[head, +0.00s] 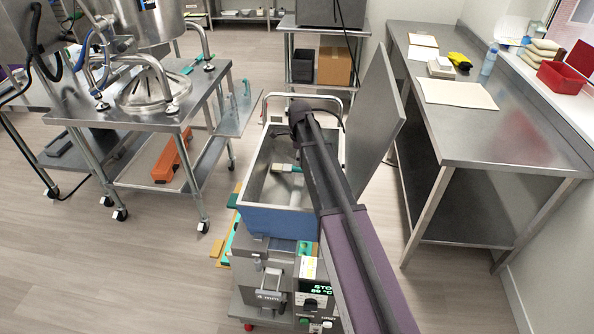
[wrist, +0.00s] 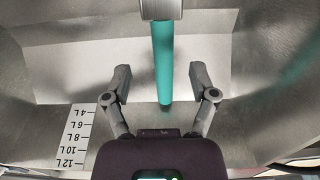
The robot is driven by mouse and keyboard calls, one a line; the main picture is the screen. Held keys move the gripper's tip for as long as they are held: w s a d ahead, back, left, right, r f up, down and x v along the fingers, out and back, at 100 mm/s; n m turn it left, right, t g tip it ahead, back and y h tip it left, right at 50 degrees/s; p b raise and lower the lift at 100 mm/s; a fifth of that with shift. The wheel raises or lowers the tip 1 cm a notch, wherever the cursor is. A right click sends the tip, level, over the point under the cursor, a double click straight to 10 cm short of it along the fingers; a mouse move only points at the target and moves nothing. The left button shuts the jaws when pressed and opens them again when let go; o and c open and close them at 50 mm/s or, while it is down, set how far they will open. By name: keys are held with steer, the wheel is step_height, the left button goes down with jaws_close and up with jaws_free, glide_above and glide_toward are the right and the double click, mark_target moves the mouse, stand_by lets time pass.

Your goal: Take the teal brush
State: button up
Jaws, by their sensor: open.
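The teal brush lies inside the depositor's open metal hopper (head: 257,180). In the wrist view its teal handle (wrist: 164,65) runs down between my fingers, and a pale metallic part (wrist: 160,9) shows at the top edge. A small pale and teal piece of the brush (head: 287,168) shows in the head view, left of my arm. My gripper (wrist: 161,74) is open, with one finger on each side of the handle and visible gaps to both.
A hinged lid (head: 377,120) stands open at the hopper's right. A litre scale (wrist: 75,135) marks the inner wall. A steel cart (head: 130,112) stands left and a steel table (head: 470,130) right. Floor is clear at lower left.

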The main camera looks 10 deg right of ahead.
mark_target(299, 169)
steer(key=shift+w+a+f+b, duration=0.1)
steer(key=shift+w+f+b, duration=0.05)
steer(key=shift+f+b, duration=1.15)
steer(key=shift+w+f+b, duration=0.1)
steer(key=shift+f+b, duration=1.1)
steer(key=shift+f, duration=0.05)
jaws_close()
